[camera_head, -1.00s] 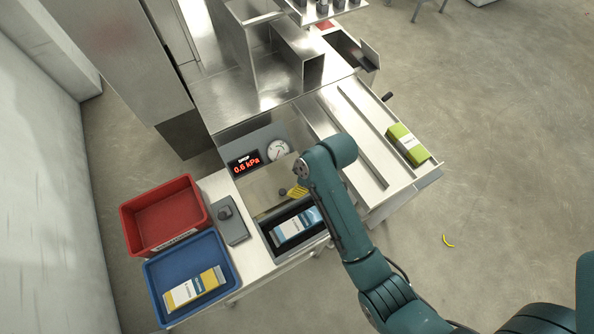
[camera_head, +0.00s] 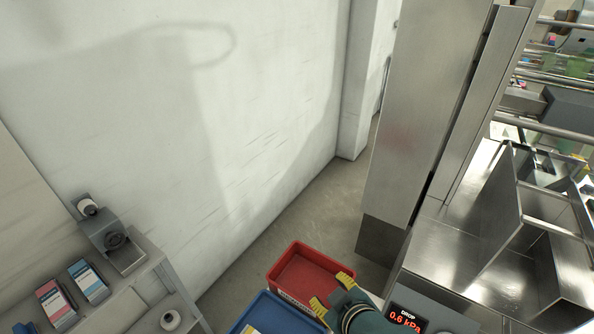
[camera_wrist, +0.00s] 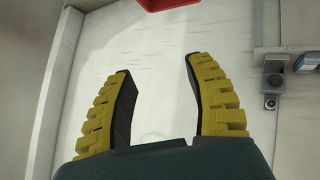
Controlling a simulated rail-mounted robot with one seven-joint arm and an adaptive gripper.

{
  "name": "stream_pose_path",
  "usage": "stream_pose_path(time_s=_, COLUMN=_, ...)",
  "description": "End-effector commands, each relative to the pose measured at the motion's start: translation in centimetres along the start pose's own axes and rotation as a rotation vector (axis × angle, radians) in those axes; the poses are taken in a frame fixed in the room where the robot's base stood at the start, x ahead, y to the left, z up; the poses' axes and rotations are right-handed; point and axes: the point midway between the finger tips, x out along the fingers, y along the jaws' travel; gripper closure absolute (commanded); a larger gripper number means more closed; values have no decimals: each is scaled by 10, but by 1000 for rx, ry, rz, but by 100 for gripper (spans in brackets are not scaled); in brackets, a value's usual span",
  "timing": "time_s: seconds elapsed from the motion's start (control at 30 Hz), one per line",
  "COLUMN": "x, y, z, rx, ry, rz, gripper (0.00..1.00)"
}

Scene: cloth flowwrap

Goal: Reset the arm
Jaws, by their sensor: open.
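My gripper (camera_head: 332,294) shows at the bottom of the head view, its yellow fingers spread in front of the red bin. In the wrist view my gripper (camera_wrist: 160,100) is open, with two yellow ribbed fingers with dark inner pads far apart. Nothing is between the fingers except the pale wall behind. Most of my arm lies below the edge of the head view.
The red bin (camera_head: 290,262) looks empty; a blue tray (camera_head: 257,306) is partly cut off below it. The pressure display (camera_head: 407,317) reads 0.6 kPa. A steel machine (camera_head: 480,235) stands right. A shelf (camera_head: 150,272) with two packs stands left, by the white wall (camera_head: 220,110).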

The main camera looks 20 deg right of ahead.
Motion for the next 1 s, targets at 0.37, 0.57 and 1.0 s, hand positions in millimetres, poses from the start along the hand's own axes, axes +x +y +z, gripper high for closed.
stream_pose_path(time_s=0.37, x=-175, y=-30, z=-228, rx=138, ry=772, rz=209, gripper=46)
stream_pose_path(time_s=0.57, x=-285, y=6, z=-257, rx=422, ry=1098, rz=230, gripper=46)
stream_pose_path(time_s=1.0, x=-358, y=45, z=-331, rx=430, ry=1087, rz=223, gripper=46)
